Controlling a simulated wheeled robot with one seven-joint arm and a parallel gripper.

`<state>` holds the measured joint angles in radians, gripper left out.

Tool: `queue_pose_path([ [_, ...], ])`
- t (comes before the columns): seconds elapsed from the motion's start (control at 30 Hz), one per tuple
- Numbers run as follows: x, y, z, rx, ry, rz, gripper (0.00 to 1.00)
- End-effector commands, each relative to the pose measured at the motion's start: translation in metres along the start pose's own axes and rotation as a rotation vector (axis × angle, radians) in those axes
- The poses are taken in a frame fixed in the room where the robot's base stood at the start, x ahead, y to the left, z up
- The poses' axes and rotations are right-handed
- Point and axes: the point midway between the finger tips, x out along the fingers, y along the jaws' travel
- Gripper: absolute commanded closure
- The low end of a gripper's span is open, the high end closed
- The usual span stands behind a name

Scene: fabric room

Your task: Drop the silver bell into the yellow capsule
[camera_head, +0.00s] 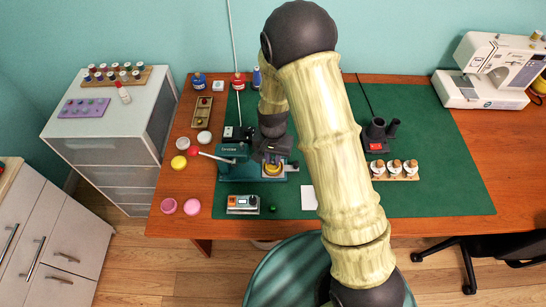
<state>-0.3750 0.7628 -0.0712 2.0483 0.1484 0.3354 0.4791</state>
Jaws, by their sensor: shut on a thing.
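My gripper (271,160) points down at the teal machine (234,163) on the green mat. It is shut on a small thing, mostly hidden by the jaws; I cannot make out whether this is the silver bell. A yellow round piece (272,169), which looks like an open capsule half, sits on the machine's base just below the fingertips. Whether the gripper touches it is unclear. Another yellow round piece (178,162) lies on the bare wood to the left of the machine. I cannot identify the silver bell elsewhere in view.
A red-knobbed lever (208,155) sticks out left from the machine. A small control box (243,204) and pink round pieces (180,206) lie in front. A black holder (378,135) and a rack of spools (395,169) stand right of my arm. The mat's right part is clear.

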Motion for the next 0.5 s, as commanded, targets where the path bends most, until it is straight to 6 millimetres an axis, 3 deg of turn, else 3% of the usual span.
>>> queue_pose_path([
  [0.37, 0.0001, -0.0002, 0.0011, 0.0, 0.0, 0.0, 1.0],
  [0.4, 0.0001, -0.0002, 0.0011, 0.0, 0.0, 0.0, 0.81],
  [0.5, 0.0001, -0.0002, 0.0011, 0.0, 0.0, 0.0, 0.61],
])
